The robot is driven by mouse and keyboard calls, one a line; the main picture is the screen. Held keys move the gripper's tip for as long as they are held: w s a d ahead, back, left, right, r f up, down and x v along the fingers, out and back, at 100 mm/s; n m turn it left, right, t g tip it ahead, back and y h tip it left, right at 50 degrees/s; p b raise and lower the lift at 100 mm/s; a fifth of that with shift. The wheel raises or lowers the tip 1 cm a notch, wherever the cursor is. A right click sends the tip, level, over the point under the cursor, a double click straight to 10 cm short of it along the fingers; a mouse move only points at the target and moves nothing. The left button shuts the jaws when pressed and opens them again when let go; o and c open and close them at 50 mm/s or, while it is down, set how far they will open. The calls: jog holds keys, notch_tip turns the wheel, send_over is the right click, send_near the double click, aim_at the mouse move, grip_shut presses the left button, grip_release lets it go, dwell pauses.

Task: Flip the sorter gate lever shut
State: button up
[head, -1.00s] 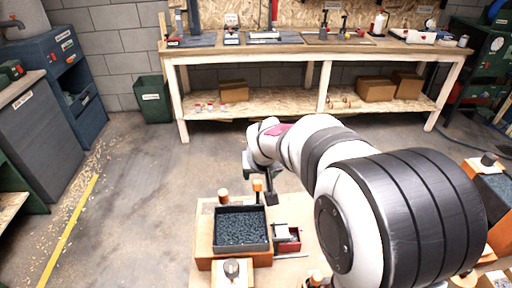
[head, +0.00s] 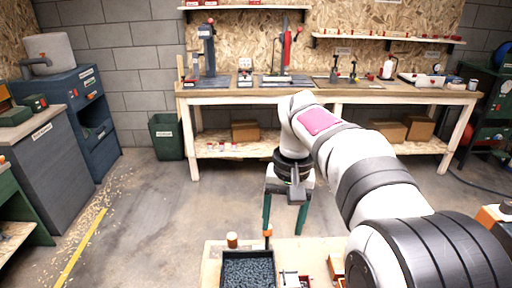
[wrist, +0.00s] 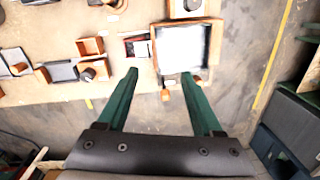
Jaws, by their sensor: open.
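A short upright post with an orange top (head: 268,233), which looks like the gate lever, stands at the far edge of the bench beside the tray. It also shows in the wrist view (wrist: 165,95), between my finger lines. My gripper (head: 284,230) is open and empty, with its two green fingers pointing down. In the head view its left fingertip lines up closely with the orange top; I cannot tell whether they touch. A black tray of dark pellets (head: 222,270) sits just in front of the post. Which way the lever is set is unclear.
A wooden peg (head: 232,240) stands left of the post. Small red and wooden boxes (wrist: 90,46) sit on the bench beside the tray. Open floor (head: 160,225) lies beyond the bench, with a long workbench (head: 330,97) along the back wall.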

jog(key=n, duration=0.2)
send_over(267, 236)
notch_tip(267, 236, down, 7)
jog(key=shift+h, duration=0.4)
jog(key=f, duration=1.6)
jog(key=shift+w+d, duration=0.1)
jog(key=shift+w, duration=0.2)
grip_shut()
jog(key=shift+r, duration=0.1)
